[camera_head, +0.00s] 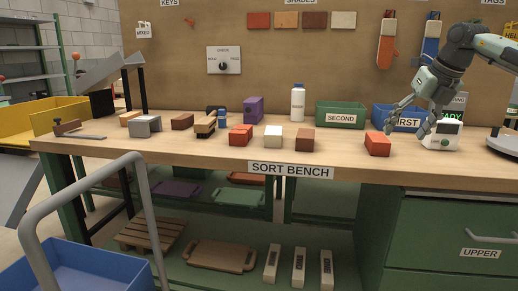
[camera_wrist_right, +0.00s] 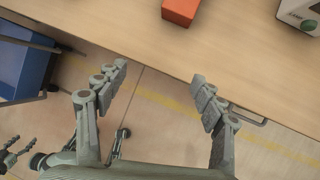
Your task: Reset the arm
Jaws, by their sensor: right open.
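My right gripper (camera_head: 406,122) is open and empty above the right part of the sort bench (camera_head: 225,160). In the right wrist view its two fingers (camera_wrist_right: 159,75) are spread wide with nothing between them. An orange-red brick (camera_head: 377,144) lies on the bench below and left of the gripper in the head view. It also shows at the top of the wrist view (camera_wrist_right: 181,10), apart from the fingers. My left gripper is not in the head view. A grey finger-like part (camera_wrist_right: 12,155) at the lower left of the wrist view may be it, too cropped to be sure.
Several bricks, including a red one (camera_head: 241,135), a cream one (camera_head: 273,136) and a brown one (camera_head: 305,139), lie on the bench. A blue cart (camera_head: 85,270) is front left.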

